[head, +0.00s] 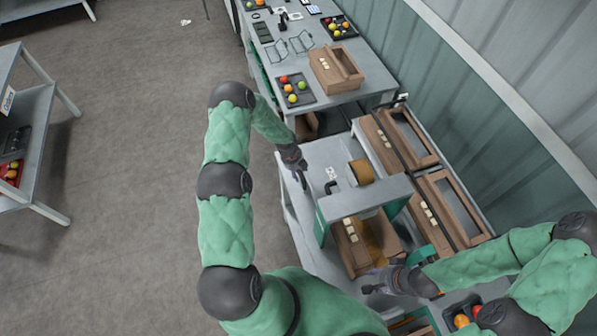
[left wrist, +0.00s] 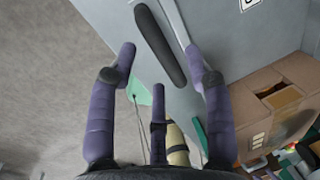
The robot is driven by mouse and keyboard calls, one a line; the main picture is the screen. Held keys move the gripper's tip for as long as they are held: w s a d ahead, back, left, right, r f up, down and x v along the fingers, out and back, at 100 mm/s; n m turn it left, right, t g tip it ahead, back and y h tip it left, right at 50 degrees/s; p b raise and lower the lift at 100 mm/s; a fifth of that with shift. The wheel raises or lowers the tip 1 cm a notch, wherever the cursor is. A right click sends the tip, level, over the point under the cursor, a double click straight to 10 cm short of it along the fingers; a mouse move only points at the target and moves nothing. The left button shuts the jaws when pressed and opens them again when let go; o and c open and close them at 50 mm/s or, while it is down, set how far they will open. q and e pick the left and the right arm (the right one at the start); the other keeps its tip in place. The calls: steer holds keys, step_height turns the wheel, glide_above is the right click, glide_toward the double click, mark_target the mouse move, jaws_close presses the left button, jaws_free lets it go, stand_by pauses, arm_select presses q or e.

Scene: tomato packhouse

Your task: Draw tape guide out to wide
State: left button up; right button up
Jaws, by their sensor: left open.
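A dark grey rounded bar (left wrist: 160,45), which may be the tape guide's grip, lies along a thin pale metal strip (left wrist: 174,18) on the grey table top in the left wrist view. My left gripper (head: 301,176) is at the table's left edge in the head view. In the left wrist view its purple fingers (left wrist: 160,62) are spread, with the bar between and beyond their tips and nothing visibly gripped. The taping machine's grey arch (head: 365,196) stands to its right. My right gripper (head: 376,284) is beside an open carton; its finger opening is unclear.
The open carton (head: 354,262) sits under and in front of the arch; it also shows in the left wrist view (left wrist: 247,108). Wooden boxes (head: 450,212) line the wall side. A further table (head: 355,100) holds tomato trays.

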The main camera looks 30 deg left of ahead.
arm_select(q)
steer(key=shift+w+d+f, duration=0.1)
steer(key=shift+f, duration=0.65)
jaws_close()
steer(key=shift+s+a, duration=1.15)
steer(key=shift+s, duration=0.2)
jaws_free()
steer(key=shift+a, duration=0.1)
steer(key=shift+r, duration=0.1)
